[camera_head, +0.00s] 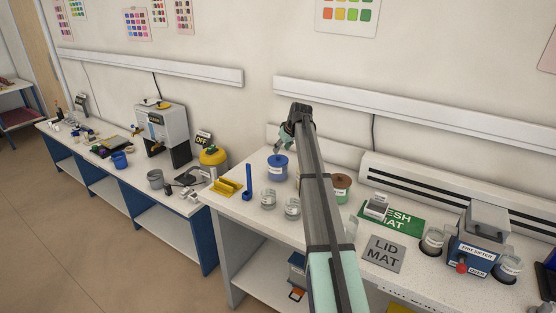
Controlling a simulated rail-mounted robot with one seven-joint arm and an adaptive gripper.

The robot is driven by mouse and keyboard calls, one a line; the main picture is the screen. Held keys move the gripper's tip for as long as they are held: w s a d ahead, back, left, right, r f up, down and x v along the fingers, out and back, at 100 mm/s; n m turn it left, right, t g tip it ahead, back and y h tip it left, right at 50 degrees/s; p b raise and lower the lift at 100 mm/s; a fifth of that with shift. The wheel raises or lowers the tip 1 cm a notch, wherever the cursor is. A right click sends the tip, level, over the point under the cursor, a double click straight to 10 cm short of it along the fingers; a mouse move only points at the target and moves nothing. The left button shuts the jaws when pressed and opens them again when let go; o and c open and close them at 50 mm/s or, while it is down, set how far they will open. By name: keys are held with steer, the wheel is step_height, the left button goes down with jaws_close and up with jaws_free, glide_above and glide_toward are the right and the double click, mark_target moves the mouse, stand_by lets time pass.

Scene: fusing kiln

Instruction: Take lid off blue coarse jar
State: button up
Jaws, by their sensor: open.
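A blue jar (277,171) with a pale label stands towards the back of the white bench, just left of my arm. Its top looks blue, with a blue lid (277,160) on it; the label is too small to read. My gripper (281,147) is open, with its fingers pointing down and left at the jar's top. Whether the fingers touch the lid cannot be told. The grey lid mat (384,254) lies bare on the bench, right of my arm.
A green jar with a brown lid (341,182) stands right of my arm, and another jar is mostly hidden behind it. Clear glass jars (268,198), a blue upright holder (248,182) and a yellow rack (226,188) stand front left. The green mesh mat (404,219) and sifter (477,244) are right.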

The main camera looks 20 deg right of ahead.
mark_target(279, 156)
steer(key=shift+p+x, duration=1.35)
steer(key=shift+x, duration=1.25)
steer(key=shift+s, duration=0.1)
steer(key=c, duration=0.9)
